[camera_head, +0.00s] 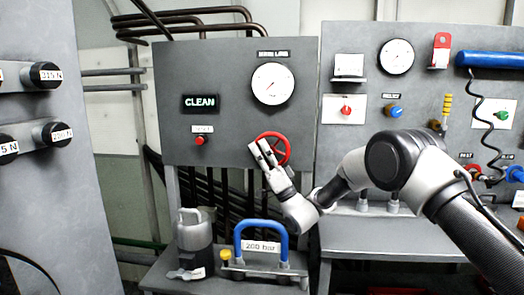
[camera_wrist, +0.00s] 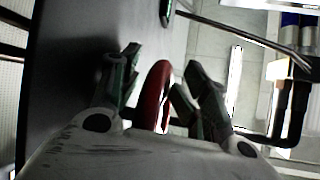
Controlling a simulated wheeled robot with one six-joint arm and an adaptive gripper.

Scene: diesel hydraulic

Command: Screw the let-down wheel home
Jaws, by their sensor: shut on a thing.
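The let-down wheel is a red handwheel (camera_head: 284,146) on the grey panel, below the round gauge. My gripper (camera_head: 264,152) is at the wheel's left side in the head view. In the wrist view the red rim of the wheel (camera_wrist: 153,95) runs between the two fingers of my gripper (camera_wrist: 160,105). The fingers are shut on the rim, though a gap shows around it in this view. The wheel's hub and stem are hidden.
Below stand a grey can (camera_head: 194,240) and a blue-handled pump (camera_head: 262,226) marked 200 bar. A second panel (camera_head: 334,125) is close on the right, behind my arm.

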